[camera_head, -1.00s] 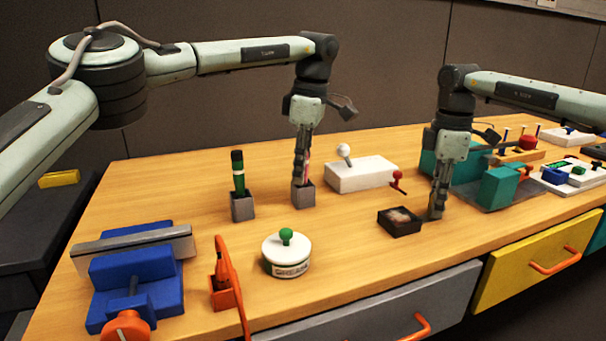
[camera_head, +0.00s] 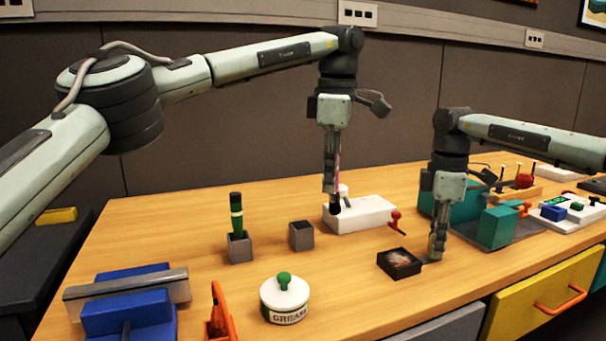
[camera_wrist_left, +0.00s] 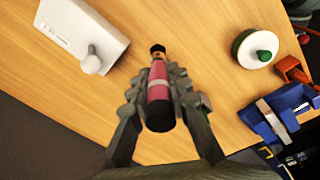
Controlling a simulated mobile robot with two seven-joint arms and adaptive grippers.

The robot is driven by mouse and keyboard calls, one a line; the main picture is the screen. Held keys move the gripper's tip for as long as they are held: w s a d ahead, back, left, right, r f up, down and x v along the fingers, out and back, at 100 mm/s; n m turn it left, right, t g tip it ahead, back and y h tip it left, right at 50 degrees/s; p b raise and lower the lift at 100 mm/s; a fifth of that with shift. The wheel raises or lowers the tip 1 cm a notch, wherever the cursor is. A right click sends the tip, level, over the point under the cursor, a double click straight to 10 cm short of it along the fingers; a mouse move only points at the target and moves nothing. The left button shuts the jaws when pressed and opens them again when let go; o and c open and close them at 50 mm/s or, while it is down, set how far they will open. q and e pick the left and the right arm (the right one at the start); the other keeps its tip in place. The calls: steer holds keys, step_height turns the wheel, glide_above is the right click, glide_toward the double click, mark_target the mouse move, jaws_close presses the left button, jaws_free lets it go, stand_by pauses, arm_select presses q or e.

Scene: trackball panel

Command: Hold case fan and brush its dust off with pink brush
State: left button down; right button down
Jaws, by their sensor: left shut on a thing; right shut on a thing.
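The case fan (camera_head: 399,263) is a dark square frame with a pale, dusty-looking middle, lying on the table. My right gripper (camera_head: 436,250) points down at the fan's right side and is shut on its edge. My left gripper (camera_head: 332,190) is shut on the pink brush and holds it upright above the table, beside the white box. In the left wrist view the pink brush (camera_wrist_left: 158,95) sits between the two fingers, with a dark end and a pale band. In the head view the fingers hide most of the brush.
An empty grey holder (camera_head: 302,236) stands left of my left gripper. Another holder (camera_head: 239,248) has a green brush-like tool. A white box with a lever (camera_head: 362,215) is behind the fan. A grease jar (camera_head: 285,300), blue vise (camera_head: 130,308) and teal block (camera_head: 497,227) stand around.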

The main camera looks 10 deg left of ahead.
arm_select(q)
steer(key=s+d+t+h, duration=0.1)
steer(key=s+d+h, duration=0.2)
steer(key=s+d, duration=0.55)
steer(key=shift+w+d+f, duration=0.35)
steer(key=shift+f, duration=0.45)
steer(key=shift+w+d+f, duration=0.4)
steer(key=shift+f, duration=0.4)
steer(key=shift+w+d+f, duration=0.35)
steer(key=shift+f, duration=0.45)
steer(key=shift+f, duration=0.85)
steer(key=shift+d, duration=0.1)
steer(key=shift+w+d, duration=0.3)
steer(key=shift+d, duration=0.1)
steer(key=shift+d, duration=0.1)
steer(key=shift+w+d, duration=0.3)
steer(key=shift+d, duration=0.1)
steer(key=shift+w, duration=0.1)
